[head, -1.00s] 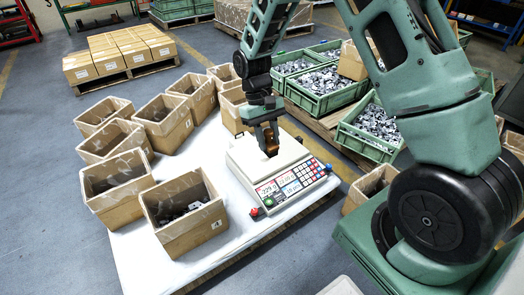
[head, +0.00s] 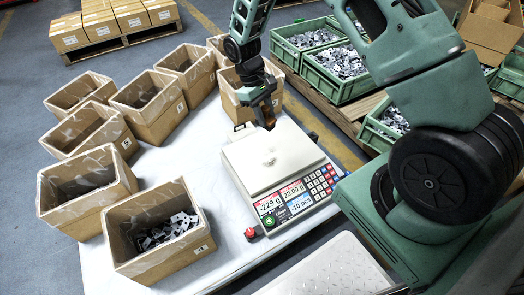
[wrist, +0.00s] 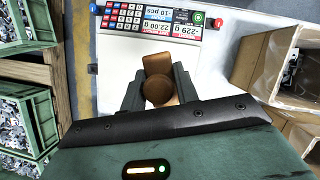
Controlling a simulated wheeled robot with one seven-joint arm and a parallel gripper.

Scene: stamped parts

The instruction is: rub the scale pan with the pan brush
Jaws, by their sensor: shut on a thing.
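The scale (head: 286,205) stands on the white-topped surface, its cream pan (head: 285,150) on top and its keypad and displays at the front. A small grey smudge (head: 269,162) shows near the middle of the pan. My gripper (head: 267,115) is at the pan's back edge, pointing down. In the wrist view my gripper (wrist: 159,92) is shut on the brown pan brush (wrist: 158,66), with the pan (wrist: 115,65) beyond it. The bristles are hidden, so I cannot tell whether they touch the pan.
Open cardboard boxes stand left of and behind the scale; the nearest box (head: 160,232) holds dark and metal parts. Green crates (head: 340,75) of stamped parts are behind at the right. A red knob (head: 250,233) sits by the scale's front left corner. The white surface (head: 225,250) in front is clear.

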